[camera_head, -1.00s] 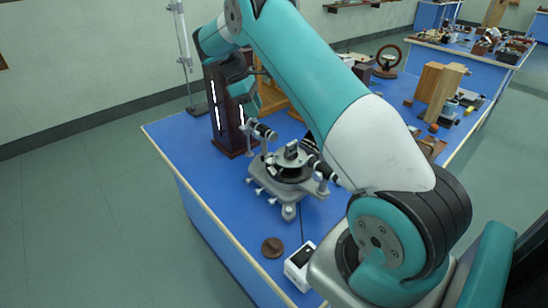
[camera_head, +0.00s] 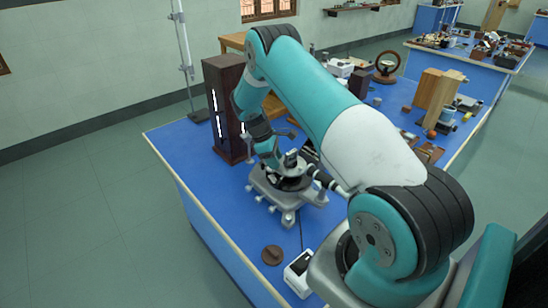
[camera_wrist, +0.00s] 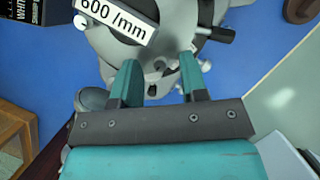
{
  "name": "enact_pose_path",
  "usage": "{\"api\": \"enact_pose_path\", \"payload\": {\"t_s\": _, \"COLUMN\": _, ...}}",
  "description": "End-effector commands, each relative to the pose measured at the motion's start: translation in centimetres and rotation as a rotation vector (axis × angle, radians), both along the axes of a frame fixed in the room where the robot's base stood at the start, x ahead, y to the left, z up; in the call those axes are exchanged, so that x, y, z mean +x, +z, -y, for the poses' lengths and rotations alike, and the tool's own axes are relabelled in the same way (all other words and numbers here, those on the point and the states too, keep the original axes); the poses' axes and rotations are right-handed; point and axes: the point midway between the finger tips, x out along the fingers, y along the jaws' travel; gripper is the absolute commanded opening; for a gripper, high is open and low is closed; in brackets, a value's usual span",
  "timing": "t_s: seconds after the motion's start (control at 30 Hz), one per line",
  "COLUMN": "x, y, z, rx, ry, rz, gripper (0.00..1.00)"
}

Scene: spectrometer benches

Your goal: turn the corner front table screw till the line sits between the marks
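The grey spectrometer (camera_head: 258,186) stands on the blue bench, with a dark round table and a grating holder at its centre. In the wrist view the spectrometer (camera_wrist: 105,42) fills the top, and its grating carries a "600 /mm" label (camera_wrist: 118,18). My gripper (camera_wrist: 160,78) is open, its two teal fingers on either side of a small grey part. I cannot tell if that part is the table screw, or whether the fingers touch it. In the head view my gripper is over the back left of the spectrometer, its fingertips hidden. The line and marks cannot be made out.
A dark wooden lamp housing (camera_head: 225,125) with bright slits stands close behind the spectrometer. A brown disc (camera_head: 272,255) and a white box (camera_head: 298,275) lie at the front. Wooden blocks (camera_head: 437,95) stand to the right. The bench's left front is clear.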

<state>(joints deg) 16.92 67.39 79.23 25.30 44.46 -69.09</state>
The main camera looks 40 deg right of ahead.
Motion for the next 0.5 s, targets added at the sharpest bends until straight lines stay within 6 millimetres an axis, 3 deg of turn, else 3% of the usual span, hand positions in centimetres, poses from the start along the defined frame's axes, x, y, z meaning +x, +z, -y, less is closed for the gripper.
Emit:
{"api": "enact_pose_path", "payload": {"t_s": 0.23, "x": -0.01, "y": -0.08, "z": 0.02, "rx": 0.0, "ry": 0.0, "rz": 0.0, "gripper": 0.38}}
{"api": "enact_pose_path", "payload": {"t_s": 0.4, "x": -0.01, "y": -0.05, "z": 0.01, "rx": 0.0, "ry": 0.0, "rz": 0.0, "gripper": 0.0}}
{"api": "enact_pose_path", "payload": {"t_s": 0.5, "x": 0.0, "y": -0.04, "z": 0.01, "rx": 0.0, "ry": -0.001, "rz": 0.0, "gripper": 0.0}}
